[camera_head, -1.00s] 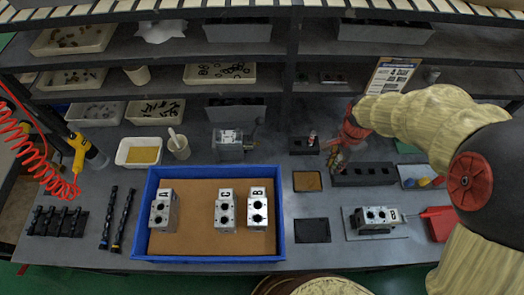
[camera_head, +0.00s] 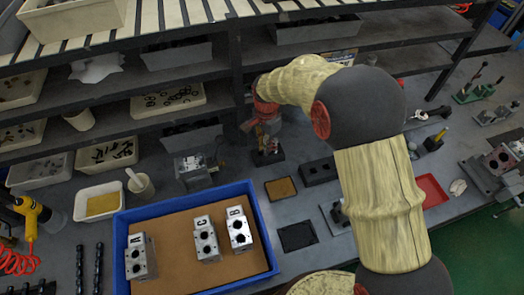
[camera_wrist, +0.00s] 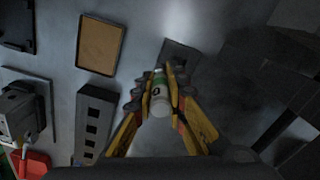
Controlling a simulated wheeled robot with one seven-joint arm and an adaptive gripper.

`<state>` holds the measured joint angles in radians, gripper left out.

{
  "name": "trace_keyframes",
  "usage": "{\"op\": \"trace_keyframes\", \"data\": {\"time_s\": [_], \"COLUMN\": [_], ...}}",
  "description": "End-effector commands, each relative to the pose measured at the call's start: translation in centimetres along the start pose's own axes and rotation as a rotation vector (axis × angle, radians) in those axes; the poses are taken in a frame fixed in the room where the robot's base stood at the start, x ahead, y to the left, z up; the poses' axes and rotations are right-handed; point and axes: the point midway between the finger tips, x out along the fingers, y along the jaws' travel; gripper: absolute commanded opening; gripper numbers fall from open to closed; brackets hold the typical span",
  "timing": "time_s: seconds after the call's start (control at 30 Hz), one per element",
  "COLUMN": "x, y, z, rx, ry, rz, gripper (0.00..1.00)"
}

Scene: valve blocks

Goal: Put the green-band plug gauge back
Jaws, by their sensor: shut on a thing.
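The green-band plug gauge (camera_wrist: 158,92) is in my gripper (camera_wrist: 160,104), between the yellow fingers in the wrist view. Its pale rounded end faces the camera and the green band shows beyond it. My gripper is shut on it. A small dark block (camera_wrist: 180,54) lies just beyond the gauge. In the head view my gripper (camera_head: 266,128) is above or beside that small dark block (camera_head: 268,158). The gauge's far end is hidden, and I cannot tell whether it touches the block.
A long black block with square holes (camera_wrist: 93,125) is left of my gripper in the wrist view. A brown pad (camera_head: 280,188) lies nearby. The blue tray (camera_head: 266,236) holds blocks A, C and B. Shelving (camera_head: 210,105) stands close behind my gripper.

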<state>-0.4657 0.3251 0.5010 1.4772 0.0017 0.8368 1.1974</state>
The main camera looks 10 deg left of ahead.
Motion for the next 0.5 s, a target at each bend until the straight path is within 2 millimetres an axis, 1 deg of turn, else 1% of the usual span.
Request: {"op": "trace_keyframes", "data": {"time_s": [0.03,0.13,0.2,0.37,0.47,0.5], "x": [1.2,2.5,3.0,3.6,4.5,5.1], "y": [-0.7,-1.8,-2.3,-2.9,-3.3,-3.2], "z": [-0.2,-0.5,-0.7,-0.9,-1.0,-1.0], "rx": [0.000,0.000,-0.001,-0.001,-0.001,-0.001], "ry": [-0.001,0.000,0.000,0.001,0.000,0.000], "rz": [0.002,0.001,-0.001,-0.001,0.000,0.001], "gripper": [0.00,0.00,0.00,0.00,0.00,0.00]}}
